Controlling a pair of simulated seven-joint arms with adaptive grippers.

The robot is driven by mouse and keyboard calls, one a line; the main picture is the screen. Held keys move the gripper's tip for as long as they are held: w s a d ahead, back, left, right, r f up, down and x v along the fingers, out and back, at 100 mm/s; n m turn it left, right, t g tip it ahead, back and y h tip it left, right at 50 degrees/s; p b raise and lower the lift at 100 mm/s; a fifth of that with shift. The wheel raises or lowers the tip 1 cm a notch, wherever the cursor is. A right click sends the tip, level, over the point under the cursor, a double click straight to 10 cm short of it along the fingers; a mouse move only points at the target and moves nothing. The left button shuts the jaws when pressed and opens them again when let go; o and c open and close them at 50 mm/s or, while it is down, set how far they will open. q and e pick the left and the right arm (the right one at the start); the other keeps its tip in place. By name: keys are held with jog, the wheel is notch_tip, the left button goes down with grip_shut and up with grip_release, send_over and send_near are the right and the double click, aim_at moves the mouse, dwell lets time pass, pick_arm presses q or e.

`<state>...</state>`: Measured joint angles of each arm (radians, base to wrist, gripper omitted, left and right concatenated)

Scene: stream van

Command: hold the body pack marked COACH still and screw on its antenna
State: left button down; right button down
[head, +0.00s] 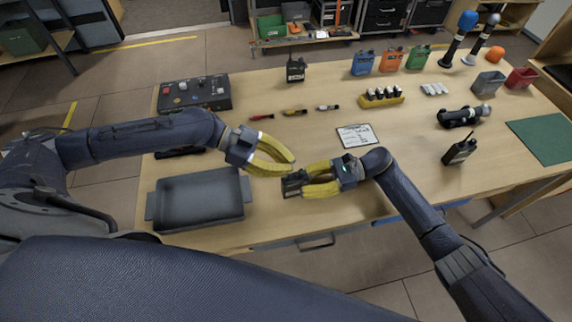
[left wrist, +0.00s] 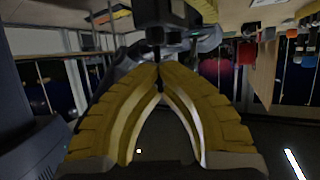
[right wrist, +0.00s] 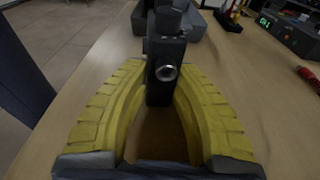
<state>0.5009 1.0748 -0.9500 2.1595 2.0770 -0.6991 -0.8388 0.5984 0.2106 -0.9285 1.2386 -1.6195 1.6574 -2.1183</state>
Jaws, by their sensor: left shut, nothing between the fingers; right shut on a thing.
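My right gripper (head: 305,184) is shut on a dark body pack (head: 291,186) near the table's front edge. In the right wrist view the pack (right wrist: 160,88) stands between the yellow fingertips, with a round metal fitting facing the camera. No lettering is readable on it. My left gripper (head: 292,166) is shut and empty, just above and beside the held pack. In the left wrist view its fingertips (left wrist: 159,72) meet close to a dark shape, probably the pack. Several small antenna-like pieces, red (head: 262,117), yellow (head: 294,112) and white (head: 328,107), lie behind the grippers.
Two other black packs with antennas stand at the back (head: 296,70) and right (head: 459,151). A grey tray (head: 165,218) is at front left, a control box (head: 193,93) behind it. A printed card (head: 358,135) lies mid-table. A yellow battery holder (head: 381,97) stands farther back.

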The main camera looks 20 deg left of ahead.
pick_arm(q)
jog(key=shift+f+m+g, duration=0.15)
jog(key=shift+m+g, duration=0.75)
jog(key=shift+g, duration=0.1)
jog(key=shift+m+g, duration=1.1)
jog(key=shift+g, duration=0.2)
jog(key=c, duration=2.2)
grip_release()
jog(key=c, duration=1.5)
grip_release()
jog(key=v, duration=1.2)
